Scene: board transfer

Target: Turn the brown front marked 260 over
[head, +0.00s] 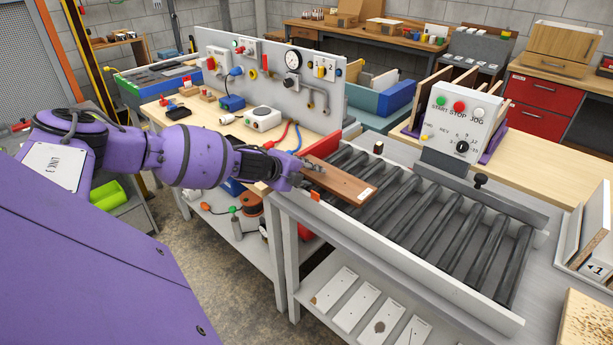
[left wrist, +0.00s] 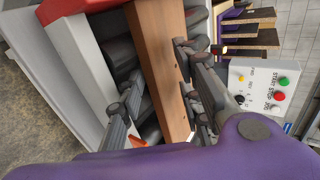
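The brown front (head: 338,181) is a long flat wooden board. It lies at the left end of the roller conveyor, slanting toward the lower right, with a small white label near its right end; I cannot read its number. My left gripper (head: 309,167) is at the board's left end. In the left wrist view the brown front (left wrist: 160,65) runs between the spread fingers of my left gripper (left wrist: 157,80). A gap shows between the left finger and the board; the right finger is close to or overlapping its edge. My right gripper is not in view.
The conveyor rollers (head: 440,215) right of the board are bare. A control box (head: 453,122) with coloured buttons stands at the conveyor's far side. A grey panel with a gauge (head: 293,60) rises behind the wooden bench. White pieces lie on the shelf below.

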